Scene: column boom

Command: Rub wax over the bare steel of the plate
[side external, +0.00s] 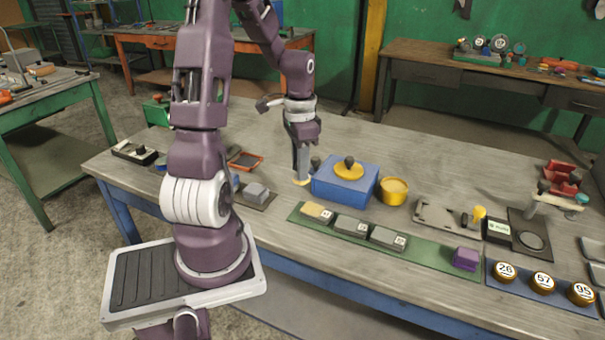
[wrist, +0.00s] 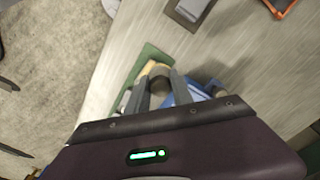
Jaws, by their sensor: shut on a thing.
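My gripper (side external: 302,178) points down over the table, left of a blue box (side external: 345,186), its fingers shut on a dark-knobbed applicator. The applicator's pale yellow underside (side external: 302,182) shows below the fingertips, and its dark knob (wrist: 159,74) shows between the fingers in the wrist view. It looks just above the wood or touching it; I cannot tell which. A yellow pot (side external: 393,190) stands right of the box. Several labelled blocks lie on a green mat (side external: 425,252): one with a yellowish top (side external: 316,212) and two grey (side external: 351,226). A grey steel plate (side external: 440,215) lies farther right.
The blue box has a yellow lid with a dark knob (side external: 348,163). A purple block (side external: 466,259) sits at the mat's right end. A grey block on a brown pad (side external: 256,193) and an orange-rimmed tray (side external: 245,161) lie left. Bare wood is free behind the box.

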